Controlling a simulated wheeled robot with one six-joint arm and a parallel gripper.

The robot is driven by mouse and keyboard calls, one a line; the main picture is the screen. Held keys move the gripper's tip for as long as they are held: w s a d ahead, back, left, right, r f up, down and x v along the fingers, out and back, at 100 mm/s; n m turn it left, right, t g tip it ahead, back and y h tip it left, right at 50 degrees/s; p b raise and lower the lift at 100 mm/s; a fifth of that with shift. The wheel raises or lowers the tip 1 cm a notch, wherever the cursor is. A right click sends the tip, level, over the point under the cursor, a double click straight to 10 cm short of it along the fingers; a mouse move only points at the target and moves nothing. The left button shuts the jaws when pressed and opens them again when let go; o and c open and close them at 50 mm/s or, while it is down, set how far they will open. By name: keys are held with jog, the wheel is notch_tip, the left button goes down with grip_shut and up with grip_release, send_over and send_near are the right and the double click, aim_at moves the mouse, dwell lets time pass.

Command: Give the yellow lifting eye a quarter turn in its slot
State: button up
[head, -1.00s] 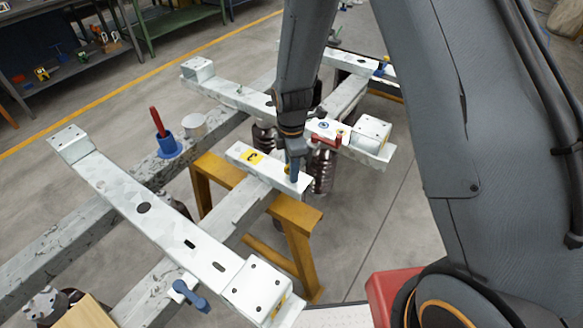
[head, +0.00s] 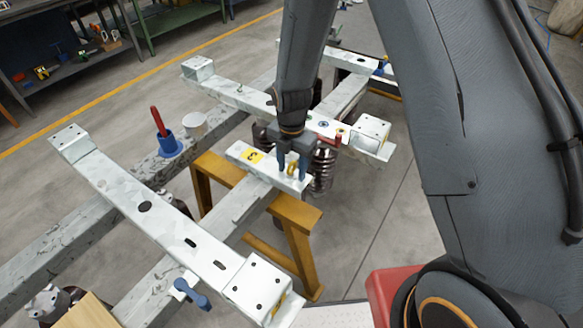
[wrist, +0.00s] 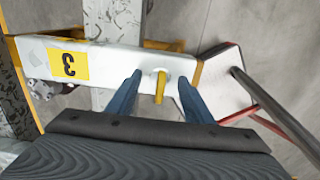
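The yellow lifting eye (wrist: 160,88) stands up from the white beam end marked with a yellow "3" label (wrist: 68,64). In the wrist view it looks like a narrow upright bar, seen nearly edge-on. In the head view the eye (head: 292,165) shows small between my fingers. My gripper (wrist: 160,77) is open, with one blue-grey finger on each side of the eye and a visible gap to both. The head view also shows my gripper (head: 292,172) low over the beam end. The slot under the eye cannot be made out.
A yellow trestle (head: 297,222) stands under the beam. A white crossbeam with a red lever (head: 331,140) lies just behind my gripper, with dark coil springs (head: 322,168) close by. A blue holder with a red-handled tool (head: 168,147) is to the left.

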jog(key=shift+r, duration=0.1)
notch_tip(320, 180, up, 7)
jog(key=shift+r+b, duration=0.15)
jog(key=shift+b, duration=0.7)
jog(key=shift+d+r, duration=0.1)
jog(key=shift+r, duration=0.15)
jog(key=s+d+r+m, duration=0.4)
jog(key=s+d+m, duration=0.3)
jog(key=m, duration=0.7)
jog(key=s+d+r+m+t, duration=0.1)
jog(key=s+d+r+m, duration=0.4)
jog(key=m, duration=0.9)
jog(key=s+d, duration=0.2)
jog(key=s, duration=0.1)
jog(key=shift+d, duration=0.35)
